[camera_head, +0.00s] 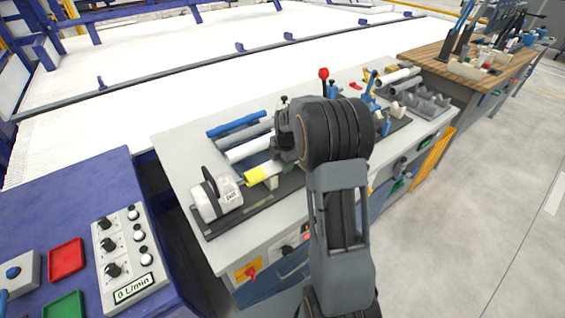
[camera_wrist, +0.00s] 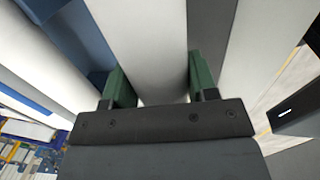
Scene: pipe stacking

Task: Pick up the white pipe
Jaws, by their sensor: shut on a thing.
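In the wrist view, a white pipe (camera_wrist: 147,40) runs between the two green fingers of my gripper (camera_wrist: 161,82). The fingers are shut on it, one on each side. In the head view, my arm and wrist hide the fingers and the grip. A white pipe (camera_head: 243,149) lies there left of my wrist, beside a grey pipe (camera_head: 240,135) and a blue pipe (camera_head: 236,123). I cannot tell for sure whether this white pipe is the held one.
A white cylindrical device (camera_head: 217,198) stands at the bench's left end, near a yellow-ended piece (camera_head: 257,175). More pipes (camera_head: 398,77) and grey holders (camera_head: 428,103) are at the right. A wooden-topped table (camera_head: 433,53) stands beyond. A blue console (camera_head: 75,195) is at the left.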

